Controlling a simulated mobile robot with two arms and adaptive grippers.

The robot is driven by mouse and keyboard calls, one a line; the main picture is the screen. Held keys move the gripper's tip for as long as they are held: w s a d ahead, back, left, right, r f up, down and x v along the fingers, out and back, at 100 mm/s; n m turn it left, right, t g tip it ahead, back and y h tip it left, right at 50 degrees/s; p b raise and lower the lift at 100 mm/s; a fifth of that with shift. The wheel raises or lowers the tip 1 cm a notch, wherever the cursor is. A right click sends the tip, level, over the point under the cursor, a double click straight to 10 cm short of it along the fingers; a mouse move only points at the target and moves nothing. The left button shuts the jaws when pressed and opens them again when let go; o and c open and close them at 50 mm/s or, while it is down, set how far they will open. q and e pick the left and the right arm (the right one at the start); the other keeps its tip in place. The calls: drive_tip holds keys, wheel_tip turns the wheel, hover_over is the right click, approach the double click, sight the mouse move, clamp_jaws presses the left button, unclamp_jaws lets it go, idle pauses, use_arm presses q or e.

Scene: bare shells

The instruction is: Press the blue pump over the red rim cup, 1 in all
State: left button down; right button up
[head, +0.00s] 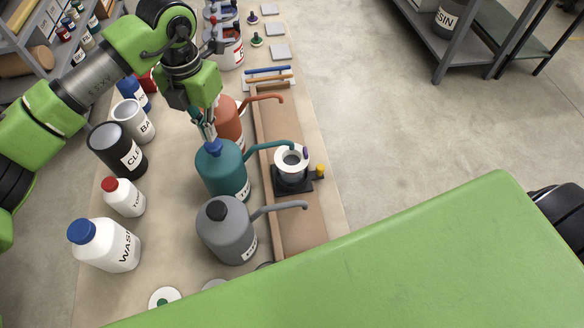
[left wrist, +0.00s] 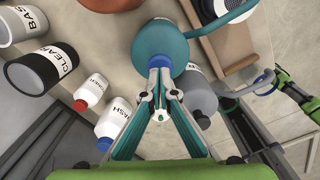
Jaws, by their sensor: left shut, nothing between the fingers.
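The teal-blue pump bottle (head: 221,176) stands in the middle of a row of three, with a blue press cap (head: 214,148) on top. Its curved spout (head: 270,147) reaches right over a dark cup (head: 291,177) with a broad white ring on top. No red rim shows on this cup. My left gripper (head: 209,134) points down at the cap, shut and empty. In the left wrist view its fingertips (left wrist: 160,68) meet the edge of the blue cap (left wrist: 160,61); whether they touch it, I cannot tell.
An orange-red pump bottle (head: 229,123) stands behind and a grey one (head: 227,232) in front. White bottles (head: 105,245) and labelled cans (head: 118,150) stand left. The cup sits on a black stand (head: 307,184) with a yellow knob (head: 321,170).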

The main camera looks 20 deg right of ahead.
sight(213, 144)
use_arm(q)
drive_tip(key=shift+f, duration=0.15)
drive_tip(key=shift+f+b, duration=1.8)
drive_tip(key=shift+r, duration=0.15)
drive_tip(key=shift+r+p, duration=0.6)
drive_tip(key=shift+r, duration=1.1)
drive_tip(key=shift+r, duration=0.1)
wheel_tip(213, 144, up, 6)
drive_tip(key=shift+f+p, duration=0.1)
drive_tip(key=shift+p, duration=1)
